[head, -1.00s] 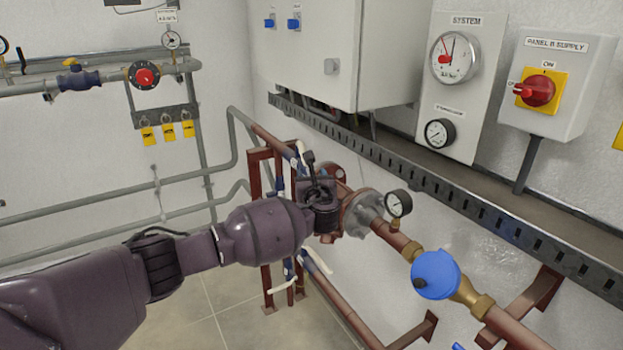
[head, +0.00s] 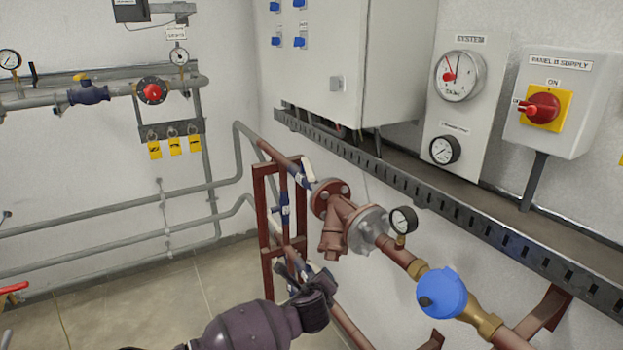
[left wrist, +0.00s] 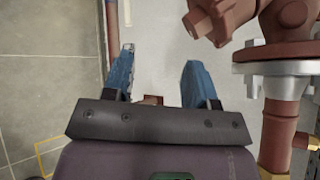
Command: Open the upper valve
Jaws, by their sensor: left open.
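The upper valve (head: 305,172) is on the top red-brown pipe at the rack, left of the flange; it has a blue part and a white handle. It is small here, and I cannot tell its exact angle. My left gripper (head: 312,283) is in front of the lower part of the rack, below and apart from the upper valve. In the left wrist view its two blue fingers (left wrist: 158,82) are spread with nothing held between them. A lower valve (head: 300,265) with blue and white parts is partly hidden behind this gripper. My right gripper is not in view.
A red-brown flanged strainer (head: 334,228) and a pressure gauge (head: 403,220) stick out right of the upper valve. A blue round meter (head: 441,293) is further along the pipe. The red rack frame (head: 262,215) stands beside the valves. The floor (head: 150,300) at left is clear.

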